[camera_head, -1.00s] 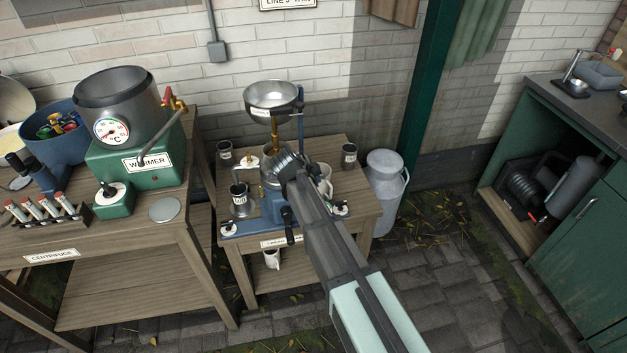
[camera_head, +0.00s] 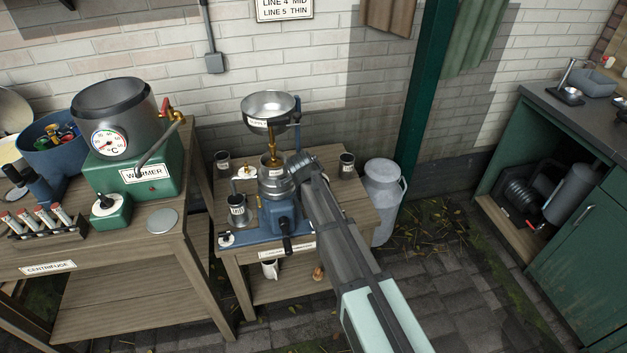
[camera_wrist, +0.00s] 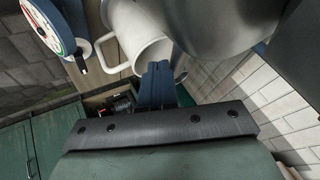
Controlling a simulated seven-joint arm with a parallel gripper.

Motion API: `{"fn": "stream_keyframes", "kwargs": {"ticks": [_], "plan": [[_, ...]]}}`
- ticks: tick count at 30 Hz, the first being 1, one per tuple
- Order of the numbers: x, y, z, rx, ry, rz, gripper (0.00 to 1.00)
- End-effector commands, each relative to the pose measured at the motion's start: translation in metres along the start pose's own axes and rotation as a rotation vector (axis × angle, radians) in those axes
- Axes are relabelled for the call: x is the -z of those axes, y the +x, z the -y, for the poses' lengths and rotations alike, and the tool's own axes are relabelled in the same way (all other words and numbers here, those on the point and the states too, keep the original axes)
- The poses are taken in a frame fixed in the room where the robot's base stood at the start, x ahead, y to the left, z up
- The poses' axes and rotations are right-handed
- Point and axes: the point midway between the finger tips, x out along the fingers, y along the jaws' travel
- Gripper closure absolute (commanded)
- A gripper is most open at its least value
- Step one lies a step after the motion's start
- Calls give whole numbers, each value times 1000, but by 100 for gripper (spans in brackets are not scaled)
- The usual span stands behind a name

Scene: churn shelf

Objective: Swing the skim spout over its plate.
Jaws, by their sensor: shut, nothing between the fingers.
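The blue separator (camera_head: 284,215) stands on a small wooden table, with a metal bowl section (camera_head: 275,183) and a wide steel funnel (camera_head: 270,108) above. My gripper (camera_head: 302,163) is at the right side of the bowl section, partly hidden by my own wrist. In the wrist view my gripper's blue fingers (camera_wrist: 157,84) are together and empty, with a white handled mug (camera_wrist: 138,40) just beyond them and a large metal cylinder (camera_wrist: 205,22) at upper right. I cannot make out the skim spout or its plate for certain; my arm covers the separator's right side.
A metal cup (camera_head: 237,209) stands left of the separator. Dark cups (camera_head: 346,164) stand at the table's back. A crank handle (camera_head: 286,243) sticks out in front. A coloured dial (camera_wrist: 52,22) is at upper left in the wrist view. A milk can (camera_head: 383,200) stands right.

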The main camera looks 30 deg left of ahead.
Motion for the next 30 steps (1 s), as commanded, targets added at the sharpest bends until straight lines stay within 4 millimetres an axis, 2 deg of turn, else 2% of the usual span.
{"fn": "stream_keyframes", "kwargs": {"ticks": [15,20,27,30], "plan": [[1,1,1,6,-10,5,100],[0,-2,-6,6,-10,5,100],[-3,-20,-43,5,-11,6,100],[-3,-42,-37,9,-11,5,100]]}}
